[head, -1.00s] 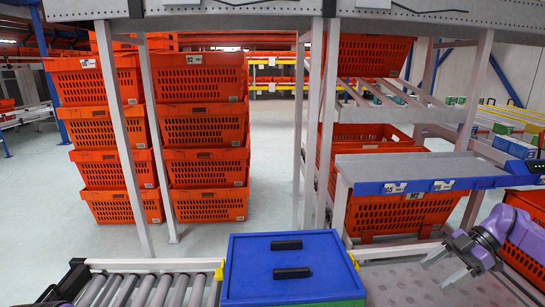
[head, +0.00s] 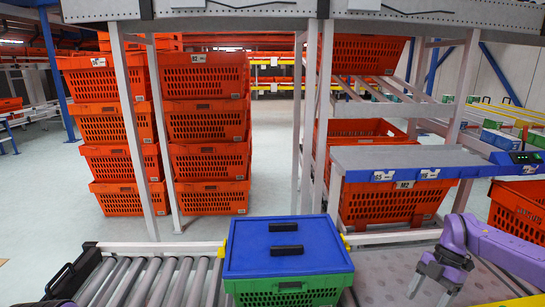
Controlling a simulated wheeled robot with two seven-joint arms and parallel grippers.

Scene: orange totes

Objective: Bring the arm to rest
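My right arm comes in from the right edge. Its purple wrist carries a grey gripper (head: 432,291) that points down over the grey perforated surface at the lower right. Its two fingers are spread, with nothing seen between them. It is to the right of a green crate (head: 290,287) with a blue lid and apart from it. My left gripper is not in view.
The lidded crate stands at the bottom centre, beside a roller conveyor (head: 150,280) on its left. Stacked orange totes (head: 207,119) stand behind at the left. A rack shelf (head: 405,158) with a blue edge and orange totes is behind my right gripper.

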